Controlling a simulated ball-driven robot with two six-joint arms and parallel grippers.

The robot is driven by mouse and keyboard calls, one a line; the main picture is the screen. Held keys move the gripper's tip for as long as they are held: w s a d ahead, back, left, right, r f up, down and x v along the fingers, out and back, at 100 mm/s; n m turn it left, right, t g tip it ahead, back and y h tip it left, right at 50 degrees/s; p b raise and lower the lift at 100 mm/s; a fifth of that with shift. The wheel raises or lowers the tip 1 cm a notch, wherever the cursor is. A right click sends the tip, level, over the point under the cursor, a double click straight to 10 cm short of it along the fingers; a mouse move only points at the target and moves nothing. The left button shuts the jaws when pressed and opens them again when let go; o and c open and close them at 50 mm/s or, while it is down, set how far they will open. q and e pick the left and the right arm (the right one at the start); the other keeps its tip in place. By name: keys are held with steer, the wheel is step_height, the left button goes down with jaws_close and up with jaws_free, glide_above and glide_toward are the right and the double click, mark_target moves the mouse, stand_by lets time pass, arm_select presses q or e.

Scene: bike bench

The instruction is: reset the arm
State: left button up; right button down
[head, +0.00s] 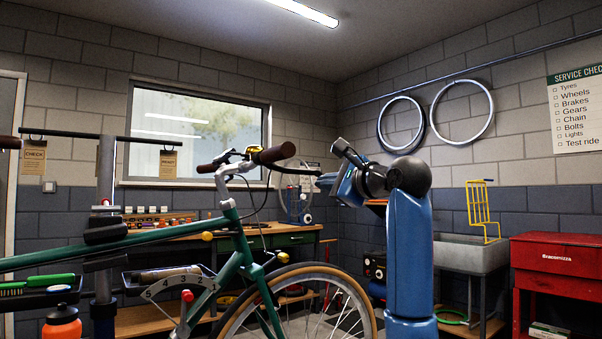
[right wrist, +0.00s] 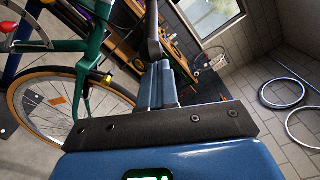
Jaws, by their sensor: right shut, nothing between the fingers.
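My right arm (head: 409,250) stands upright right of the bike, bent at the top toward the left. Its gripper (head: 328,180) is shut and empty, held in the air just right of the handlebar. It also shows in the right wrist view (right wrist: 154,45), with its fingers together. The green bike (head: 245,235) is clamped in a stand, its brown grip (head: 275,154) near my gripper in the picture. Whether they touch I cannot tell. My left gripper is out of view.
A workbench (head: 270,240) with tools stands under the window. At the right are a grey sink (head: 465,255) with a yellow rack (head: 483,208) and a red tool cabinet (head: 560,255). An orange bottle (head: 61,325) is at lower left.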

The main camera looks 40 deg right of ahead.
steer(key=shift+w+a+r, duration=0.15)
steer(key=shift+a+r, duration=0.3)
steer(key=shift+a, duration=0.35)
